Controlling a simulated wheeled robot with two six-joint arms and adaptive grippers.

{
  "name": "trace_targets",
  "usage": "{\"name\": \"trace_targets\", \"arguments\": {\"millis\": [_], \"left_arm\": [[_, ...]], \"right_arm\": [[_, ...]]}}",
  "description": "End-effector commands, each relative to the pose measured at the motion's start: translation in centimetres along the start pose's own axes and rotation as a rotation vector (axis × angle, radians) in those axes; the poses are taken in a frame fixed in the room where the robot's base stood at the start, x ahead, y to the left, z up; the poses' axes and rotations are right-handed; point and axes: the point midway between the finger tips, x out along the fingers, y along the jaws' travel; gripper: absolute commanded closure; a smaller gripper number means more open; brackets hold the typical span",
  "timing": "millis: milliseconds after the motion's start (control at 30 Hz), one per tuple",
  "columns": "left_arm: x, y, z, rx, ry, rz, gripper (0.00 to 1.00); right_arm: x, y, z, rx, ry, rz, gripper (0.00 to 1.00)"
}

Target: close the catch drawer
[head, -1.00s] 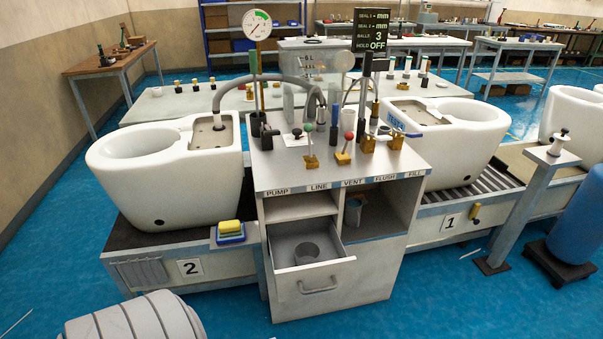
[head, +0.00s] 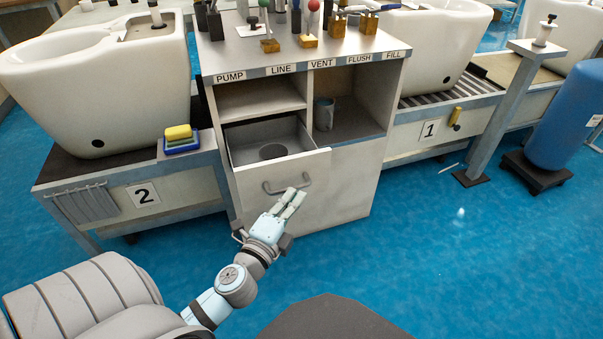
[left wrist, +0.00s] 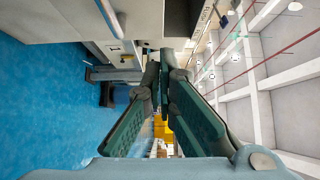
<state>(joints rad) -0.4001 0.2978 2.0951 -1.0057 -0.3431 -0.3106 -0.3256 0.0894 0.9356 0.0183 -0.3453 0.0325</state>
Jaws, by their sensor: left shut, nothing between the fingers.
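The catch drawer (head: 251,201) is pulled out of the white cabinet, its inside showing from above. A grey round cup or ring (head: 273,151) is inside it. The drawer's front has a grey bar handle (head: 270,189). My left gripper (head: 296,192) is shut and empty, in front of the drawer face near the handle's right end; I cannot tell whether it touches. In the left wrist view its fingers (left wrist: 166,60) meet at the tips, and a pale panel with a bar, seemingly the drawer front, lies at upper left. My right gripper is not in view.
Above the drawer are open shelves, with a grey mug (head: 324,114) in the right one. A yellow sponge (head: 178,133) on a blue tray sits left of the cabinet. A post (head: 500,115) and blue cylinder (head: 566,120) stand at right. The blue floor in front is mostly clear.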

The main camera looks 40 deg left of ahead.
Motion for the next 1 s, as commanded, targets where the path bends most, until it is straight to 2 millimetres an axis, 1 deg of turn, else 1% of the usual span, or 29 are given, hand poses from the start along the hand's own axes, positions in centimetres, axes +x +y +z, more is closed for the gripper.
{"name": "trace_targets", "arguments": {"millis": [33,100,300,400,500,600,1000], "left_arm": [[1.1,-0.3,0.0,-0.001,0.000,-0.002,1.00],[2.7,-0.3,0.0,-0.002,0.000,-0.002,1.00],[7.0,-0.2,-0.1,-0.003,0.000,-0.001,1.00],[8.3,0.1,1.2,0.002,0.002,0.001,1.00],[9.2,0.2,2.1,-0.001,0.002,0.002,1.00],[9.7,0.1,2.6,-0.001,0.003,0.002,1.00],[9.9,0.1,2.8,-0.003,0.003,0.003,1.00]], "right_arm": [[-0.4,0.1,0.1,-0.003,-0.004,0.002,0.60],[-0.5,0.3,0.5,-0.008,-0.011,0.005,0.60],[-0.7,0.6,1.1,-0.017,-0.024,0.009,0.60],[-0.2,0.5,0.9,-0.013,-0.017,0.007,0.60],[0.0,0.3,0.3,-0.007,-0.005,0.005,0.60],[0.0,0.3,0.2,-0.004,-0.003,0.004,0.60],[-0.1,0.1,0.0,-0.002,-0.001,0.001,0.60]]}}
